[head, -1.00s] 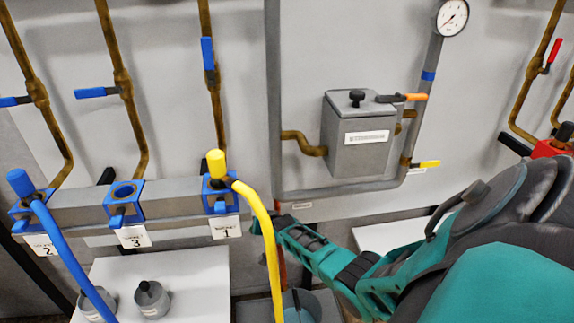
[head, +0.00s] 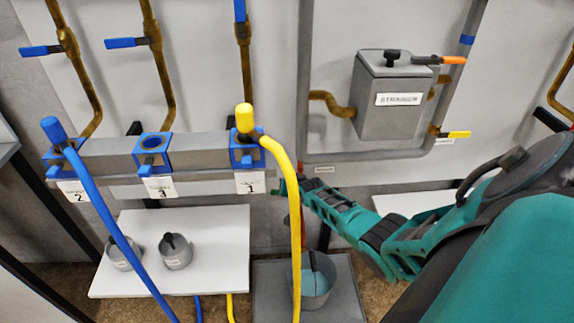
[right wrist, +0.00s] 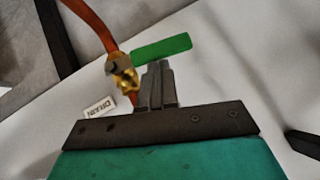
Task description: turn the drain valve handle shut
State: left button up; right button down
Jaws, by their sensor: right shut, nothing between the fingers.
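The drain valve shows in the right wrist view: a green lever handle (right wrist: 161,48) on a brass body (right wrist: 122,76), fitted to a reddish copper pipe (right wrist: 96,22). The handle sticks out to the right, at a wide angle across the pipe. A white DRAIN label (right wrist: 100,107) is beside it. My right gripper (right wrist: 158,72) is shut and empty, its fingertips just below the handle; whether they touch it I cannot tell. In the head view my right gripper (head: 294,184) reaches behind the yellow hose, where the valve is mostly hidden. My left gripper is not in view.
A yellow hose (head: 290,193) and a blue hose (head: 104,220) hang from the manifold (head: 200,150). A grey bucket (head: 316,283) stands below my right gripper. The strainer box (head: 392,105) is on the wall above my right arm. A white table (head: 215,235) holds two small pots.

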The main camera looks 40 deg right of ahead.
jog(key=s+a+r+p, duration=0.2)
jog(key=s+r+p, duration=0.5)
jog(key=r, duration=0.4)
jog(key=shift+a+p, duration=0.3)
jog(key=shift+p, duration=0.2)
dwell(0.5)
jog(key=s+a+r+n+y, duration=0.1)
jog(key=s+a+n, duration=0.5)
jog(key=a, duration=0.6)
jog(key=s+a+r+n+t+y, duration=0.1)
jog(key=s+a+n+y, duration=0.3)
jog(key=s+a, duration=0.7)
jog(key=shift+a+r+n, duration=0.6)
jog(key=shift+a+n, duration=0.3)
jog(key=shift+a, duration=0.1)
jog(key=shift+d+t, duration=0.15)
jog(key=shift+t, duration=0.15)
